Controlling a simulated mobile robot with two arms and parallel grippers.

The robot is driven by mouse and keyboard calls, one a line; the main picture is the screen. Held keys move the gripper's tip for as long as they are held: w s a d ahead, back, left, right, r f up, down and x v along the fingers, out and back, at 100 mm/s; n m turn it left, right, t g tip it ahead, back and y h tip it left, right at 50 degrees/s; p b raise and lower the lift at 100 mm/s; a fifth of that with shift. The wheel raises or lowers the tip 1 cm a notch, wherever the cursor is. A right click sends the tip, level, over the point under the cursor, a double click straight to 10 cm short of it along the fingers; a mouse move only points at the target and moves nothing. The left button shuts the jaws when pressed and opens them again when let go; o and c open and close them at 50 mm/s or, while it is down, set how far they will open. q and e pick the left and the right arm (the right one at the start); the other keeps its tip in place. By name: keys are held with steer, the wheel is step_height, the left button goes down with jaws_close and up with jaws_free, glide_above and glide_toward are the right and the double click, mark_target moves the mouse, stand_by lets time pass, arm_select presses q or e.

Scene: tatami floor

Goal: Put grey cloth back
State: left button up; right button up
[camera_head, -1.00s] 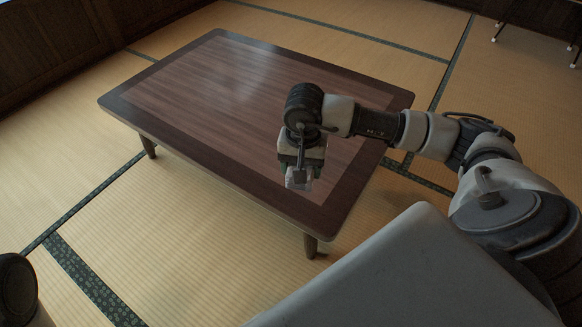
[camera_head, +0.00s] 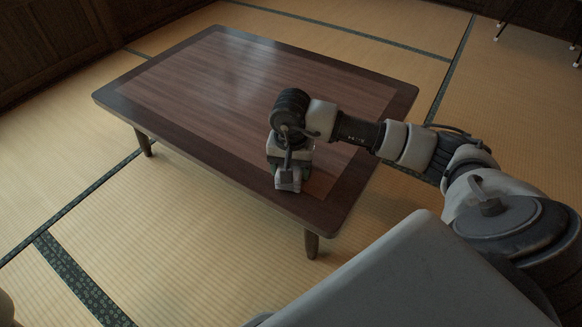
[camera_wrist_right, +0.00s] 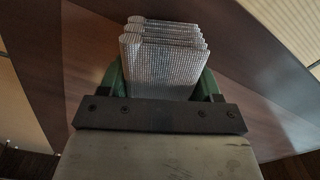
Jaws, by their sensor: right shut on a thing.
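The grey cloth (camera_wrist_right: 163,65) is folded into several layers with a fine woven texture. In the right wrist view it sits between the green fingers of my right gripper (camera_wrist_right: 160,85), which is shut on it. In the head view my right gripper (camera_head: 289,172) points down over the near edge of the low wooden table (camera_head: 200,80). The cloth (camera_head: 288,181) shows there as a small pale piece below the gripper. I cannot tell whether the cloth touches the tabletop. My left gripper is out of view.
The tabletop is otherwise bare, with a dark border and rounded corners. Tatami floor (camera_head: 190,240) with dark green edging lies open around the table. Dark wooden walls (camera_head: 50,40) stand at the back left. Thin legs of some furniture (camera_head: 498,32) show at the upper right.

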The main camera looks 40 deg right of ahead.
steer(key=o, duration=0.9)
steer(key=shift+f, duration=0.1)
steer(key=shift+c, duration=0.2)
